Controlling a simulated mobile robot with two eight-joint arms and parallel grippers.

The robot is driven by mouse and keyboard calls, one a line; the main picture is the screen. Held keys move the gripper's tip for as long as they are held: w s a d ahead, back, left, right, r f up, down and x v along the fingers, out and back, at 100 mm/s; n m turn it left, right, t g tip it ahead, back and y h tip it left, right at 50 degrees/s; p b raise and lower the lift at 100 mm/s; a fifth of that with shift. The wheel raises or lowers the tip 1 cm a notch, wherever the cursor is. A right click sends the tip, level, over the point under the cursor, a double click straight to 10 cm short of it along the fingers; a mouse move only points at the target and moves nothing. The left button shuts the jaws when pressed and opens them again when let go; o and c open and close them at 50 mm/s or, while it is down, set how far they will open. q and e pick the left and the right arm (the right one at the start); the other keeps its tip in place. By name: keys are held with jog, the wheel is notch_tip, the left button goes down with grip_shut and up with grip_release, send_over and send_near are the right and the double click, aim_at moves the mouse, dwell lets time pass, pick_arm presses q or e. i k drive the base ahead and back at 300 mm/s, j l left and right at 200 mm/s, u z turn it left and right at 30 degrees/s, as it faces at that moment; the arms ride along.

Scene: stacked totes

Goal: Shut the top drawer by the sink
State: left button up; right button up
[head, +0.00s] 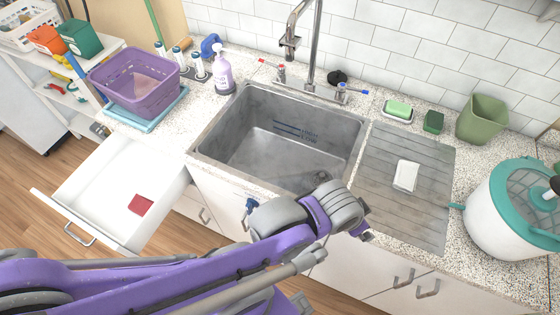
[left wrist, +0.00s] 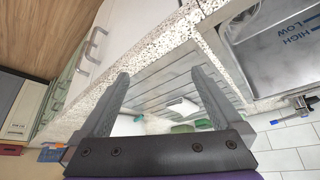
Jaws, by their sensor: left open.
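The top drawer (head: 108,190) left of the sink is pulled far open in the head view. It is white inside and holds a small red item (head: 141,204). Its handle (head: 80,234) is on the front panel at lower left. My left arm crosses the bottom of the view, below the drawer and past it to the right. My left gripper (head: 366,235) is by the counter's front edge right of the sink, well apart from the drawer. In the left wrist view its two fingers (left wrist: 160,76) are spread with nothing held between them. My right gripper is not in view.
The steel sink (head: 290,140) has a tall faucet behind it. A purple basket (head: 137,85) stands on the counter above the drawer. A draining board (head: 425,165) with a white block and a white-teal pot (head: 500,210) are to the right. Wooden floor lies left of the drawer.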

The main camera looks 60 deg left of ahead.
aim_at(96, 198)
jog(key=k, duration=0.5)
jog(key=u, duration=0.4)
jog(key=k+j+u, duration=0.1)
jog(key=u, duration=0.3)
jog(key=k+j+u, duration=0.1)
jog(key=u, duration=2.85)
jog(key=i+l, duration=0.15)
jog(key=l, duration=0.15)
jog(key=i+l, duration=0.15)
jog(key=l+z, duration=0.05)
jog(key=l, duration=0.05)
